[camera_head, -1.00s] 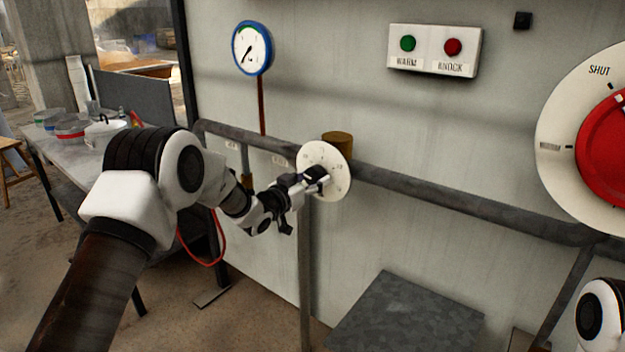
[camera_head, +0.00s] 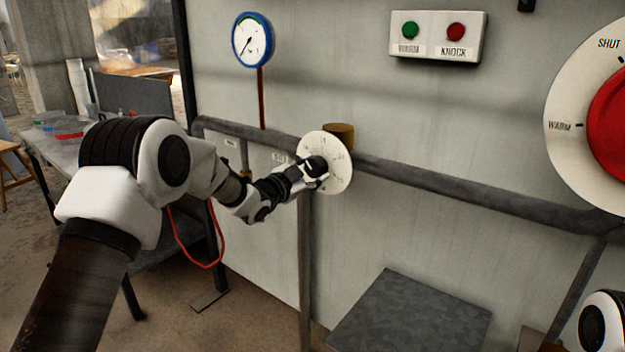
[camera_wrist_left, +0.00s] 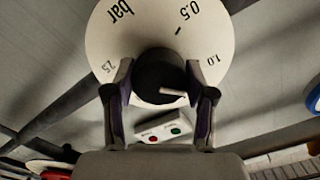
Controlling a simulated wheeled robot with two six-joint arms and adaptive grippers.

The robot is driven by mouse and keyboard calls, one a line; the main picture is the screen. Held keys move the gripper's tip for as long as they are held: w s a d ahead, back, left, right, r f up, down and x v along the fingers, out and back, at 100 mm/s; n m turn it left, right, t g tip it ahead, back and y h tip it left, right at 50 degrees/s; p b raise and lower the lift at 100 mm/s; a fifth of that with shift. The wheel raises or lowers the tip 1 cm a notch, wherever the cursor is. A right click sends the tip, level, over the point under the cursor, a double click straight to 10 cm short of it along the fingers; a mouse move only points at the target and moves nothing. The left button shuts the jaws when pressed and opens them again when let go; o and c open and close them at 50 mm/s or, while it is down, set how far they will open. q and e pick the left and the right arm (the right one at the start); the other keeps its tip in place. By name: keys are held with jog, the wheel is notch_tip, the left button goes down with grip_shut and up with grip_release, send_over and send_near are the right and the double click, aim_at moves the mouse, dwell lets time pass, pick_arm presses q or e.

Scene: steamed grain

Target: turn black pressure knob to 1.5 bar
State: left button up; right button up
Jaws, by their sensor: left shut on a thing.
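The black pressure knob (camera_wrist_left: 158,75) sits at the middle of a round white dial (camera_wrist_left: 215,25). My left gripper (camera_wrist_left: 160,90) is shut on the knob, one finger on each side. The knob's white pointer line points right and slightly down in the left wrist view, just below the 1.0 mark, toward my right-hand finger. The labels "bar", "0.5" and "1.0" show; a label at the left looks like "2.5". My finger hides the dial part past 1.0. In the head view, my left gripper (camera_head: 312,180) covers much of the knob on the dial (camera_head: 340,178).
A blue-rimmed gauge (camera_head: 253,40) hangs at upper left. A box (camera_head: 436,37) with green and red buttons is above. A large red wheel (camera_head: 608,125) on a white disc is at right. A grey pipe (camera_head: 450,200) runs across the wall, behind the dial.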

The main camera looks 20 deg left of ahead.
pick_arm(q)
jog(key=m+b, duration=0.4)
jog(key=shift+f+m, duration=0.15)
jog(key=shift+m, duration=0.15)
jog(key=shift+r+m+b, duration=0.15)
jog(key=shift+m+b, duration=0.8)
jog(key=shift+m, duration=0.1)
jog(key=shift+r+m+b, duration=0.1)
jog(key=shift+m+b, duration=0.8)
jog(key=shift+m, duration=0.15)
jog(key=o, duration=1.2)
jog(key=shift+c, duration=0.2)
jog(key=v, duration=1.2)
